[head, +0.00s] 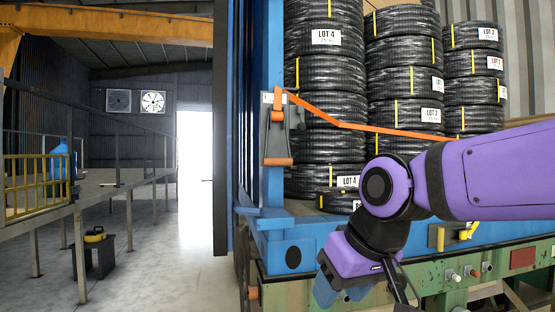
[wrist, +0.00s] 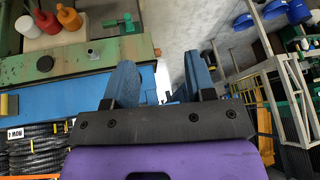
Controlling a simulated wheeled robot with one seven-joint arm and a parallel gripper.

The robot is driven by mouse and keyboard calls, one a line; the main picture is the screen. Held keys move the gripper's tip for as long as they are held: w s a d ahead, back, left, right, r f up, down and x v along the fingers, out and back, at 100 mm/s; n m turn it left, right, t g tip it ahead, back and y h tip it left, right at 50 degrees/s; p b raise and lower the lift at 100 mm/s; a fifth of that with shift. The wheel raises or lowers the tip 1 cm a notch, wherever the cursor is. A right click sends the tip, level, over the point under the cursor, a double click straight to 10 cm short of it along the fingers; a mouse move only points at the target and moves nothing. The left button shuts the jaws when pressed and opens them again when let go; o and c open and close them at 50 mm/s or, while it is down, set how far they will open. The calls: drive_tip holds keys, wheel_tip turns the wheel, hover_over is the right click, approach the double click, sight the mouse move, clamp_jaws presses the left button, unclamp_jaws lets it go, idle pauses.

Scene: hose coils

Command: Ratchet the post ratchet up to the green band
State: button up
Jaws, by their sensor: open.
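The post ratchet (head: 283,130) is a grey body with an orange-ended handle hanging down, mounted on the blue corner post (head: 272,60). An orange strap (head: 340,123) runs from it to the right across the black hose coils (head: 325,100). I cannot make out a green band. My gripper (head: 340,294) is low at the bottom of the head view, below and right of the ratchet and apart from it. In the wrist view my gripper (wrist: 162,82) has its two blue fingers spread with nothing held between them. The ratchet is not recognisable in the wrist view.
The blue truck bed edge (head: 310,243) and green frame lie just behind my gripper. A railed platform (head: 40,185) and a small dark stool (head: 93,252) stand at the left. The concrete floor (head: 165,250) between is clear.

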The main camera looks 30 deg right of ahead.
drive_tip(key=w+a+r+m+t+y, duration=0.2)
drive_tip(key=w+r+m, duration=0.3)
drive_tip(key=w, duration=0.4)
drive_tip(key=m+t, duration=0.8)
drive_tip(key=m, duration=0.4)
approach(280, 161)
drive_tip(key=shift+h, duration=0.4)
drive_tip(key=x, duration=1.1)
drive_tip(key=shift+w+a, duration=0.1)
drive_tip(key=shift+a, duration=0.25)
clamp_jaws()
